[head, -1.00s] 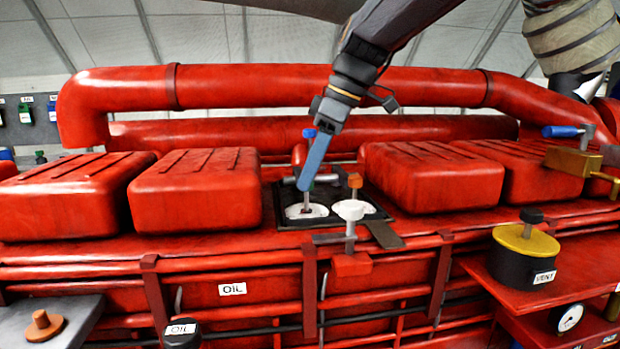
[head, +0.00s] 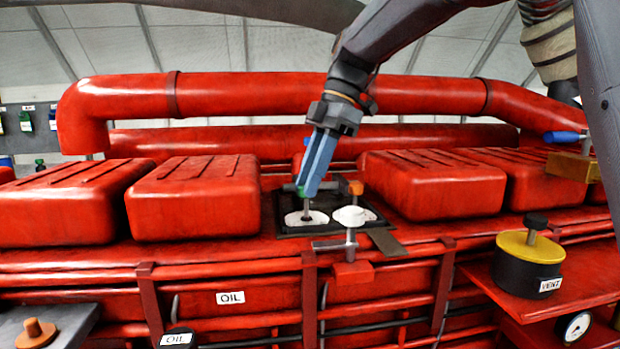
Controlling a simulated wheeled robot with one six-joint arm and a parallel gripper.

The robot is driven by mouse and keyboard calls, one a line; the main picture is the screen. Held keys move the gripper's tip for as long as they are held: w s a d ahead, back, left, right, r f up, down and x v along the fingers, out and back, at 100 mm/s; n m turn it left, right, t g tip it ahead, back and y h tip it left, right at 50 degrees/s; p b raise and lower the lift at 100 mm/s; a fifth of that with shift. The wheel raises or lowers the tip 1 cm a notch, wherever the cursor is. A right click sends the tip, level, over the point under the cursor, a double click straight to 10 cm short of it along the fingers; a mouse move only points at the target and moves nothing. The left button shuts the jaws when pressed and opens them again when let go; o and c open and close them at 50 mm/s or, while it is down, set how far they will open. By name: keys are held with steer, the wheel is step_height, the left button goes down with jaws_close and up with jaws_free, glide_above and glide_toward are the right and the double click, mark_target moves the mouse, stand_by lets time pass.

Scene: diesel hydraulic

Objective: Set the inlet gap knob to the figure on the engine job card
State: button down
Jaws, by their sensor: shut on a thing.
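My gripper (head: 306,192) points down with its blue fingers shut at the top of a thin grey stem (head: 307,209). The stem rises from the left white dial (head: 292,218) in a black recess. The fingers hide the knob's top and part of the dial, so its pointer and figures cannot be read. A second white dial (head: 353,214) stands to the right, with an orange knob (head: 356,188) behind it. No label shows which knob is the inlet gap knob. No engine job card can be made out.
Red ribbed covers (head: 196,200) and (head: 435,183) flank the recess. A thick red pipe (head: 270,92) runs behind. A grey clamp with a red block (head: 353,273) stands in front. A yellow-topped vent cap (head: 529,244) is at right. OIL labels (head: 230,298) are below.

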stand_by(0.4)
steer(key=c, duration=1.5)
jaws_free()
steer(key=b+v, duration=0.1)
steer(key=v, duration=0.7)
steer(key=shift+b, duration=0.35)
steer(key=shift+s+f, duration=0.1)
